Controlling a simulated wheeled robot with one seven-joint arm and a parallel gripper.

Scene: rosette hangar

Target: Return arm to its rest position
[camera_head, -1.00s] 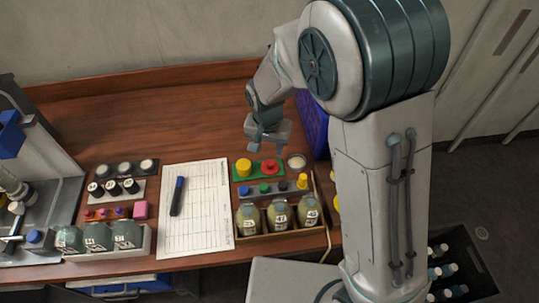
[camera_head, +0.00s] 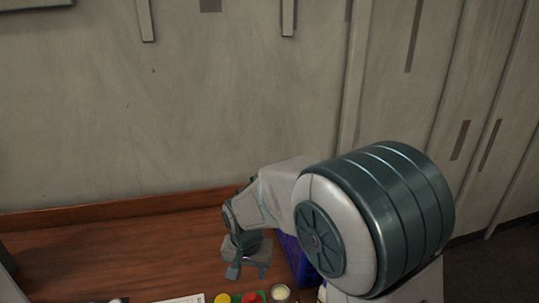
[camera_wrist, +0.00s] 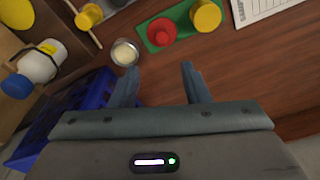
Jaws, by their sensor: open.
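My gripper (camera_head: 248,272) hangs over the wooden desk (camera_head: 120,250), in the lower middle of the head view. Its two fingers are apart, with nothing between them. In the wrist view the open fingers (camera_wrist: 158,88) point toward a small round tin (camera_wrist: 125,53) and a green tray (camera_wrist: 160,40) holding a red piece (camera_wrist: 162,31) and a yellow piece (camera_wrist: 206,15). The fingers appear above the desk and apart from these things. My folded arm covers the lower right of the head view.
A blue crate (camera_wrist: 65,115) stands close beside my gripper. A white bottle with a blue cap (camera_wrist: 42,62) lies in view at the left of the wrist view. A printed sheet (camera_wrist: 262,8) is at its top right. The wall (camera_head: 200,120) rises behind the desk, whose rear part is clear.

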